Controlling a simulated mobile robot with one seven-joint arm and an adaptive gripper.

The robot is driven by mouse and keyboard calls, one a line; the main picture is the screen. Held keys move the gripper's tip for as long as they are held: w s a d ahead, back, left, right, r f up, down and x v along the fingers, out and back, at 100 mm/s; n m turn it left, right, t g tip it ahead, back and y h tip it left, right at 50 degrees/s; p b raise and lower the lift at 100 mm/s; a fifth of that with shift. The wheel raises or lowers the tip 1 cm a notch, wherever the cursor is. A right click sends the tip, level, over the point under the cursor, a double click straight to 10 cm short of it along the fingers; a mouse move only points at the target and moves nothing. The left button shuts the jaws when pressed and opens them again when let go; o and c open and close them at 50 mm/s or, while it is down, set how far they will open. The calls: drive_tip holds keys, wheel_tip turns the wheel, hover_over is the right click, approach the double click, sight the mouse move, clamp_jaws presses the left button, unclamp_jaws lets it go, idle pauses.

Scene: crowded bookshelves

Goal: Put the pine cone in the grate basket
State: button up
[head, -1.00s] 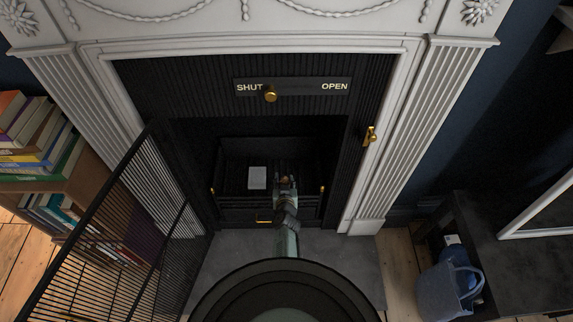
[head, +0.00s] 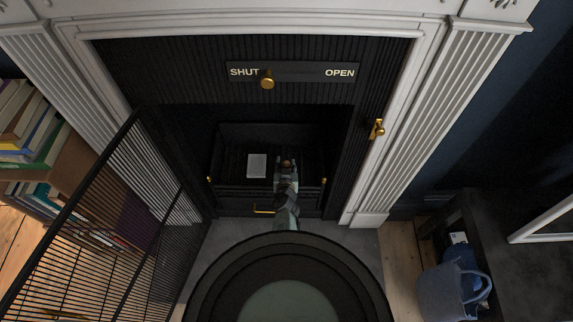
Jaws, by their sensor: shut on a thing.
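My gripper (head: 287,165) is at the fireplace opening, over the right part of the dark grate basket (head: 225,187). A small brown thing, which looks like the pine cone (head: 286,162), shows between its fingers, and the gripper is shut on it. The pine cone is small and partly hidden by the fingers. A pale flat block (head: 257,166) lies in the basket to the left of the gripper. I cannot tell how high the gripper is above the basket floor.
A black mesh screen (head: 110,215) stands open at the left. A shelf of books (head: 38,140) is behind it. A brass slider knob (head: 267,84) sits near SHUT on the plate above. A blue-grey bucket (head: 453,290) stands at the lower right.

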drive_tip(key=shift+f+b, duration=0.6)
drive_tip(key=shift+f, duration=0.05)
drive_tip(key=o, duration=1)
drive_tip(key=shift+r, duration=0.1)
drive_tip(key=shift+r+p, duration=0.2)
drive_tip(key=shift+p, duration=0.15)
drive_tip(key=p+v, duration=0.1)
drive_tip(key=v, duration=0.3)
drive_tip(key=p+v, duration=0.2)
drive_tip(key=v, duration=0.2)
drive_tip(key=p+v, duration=0.1)
drive_tip(key=v, duration=0.3)
drive_tip(key=shift+r, duration=0.4)
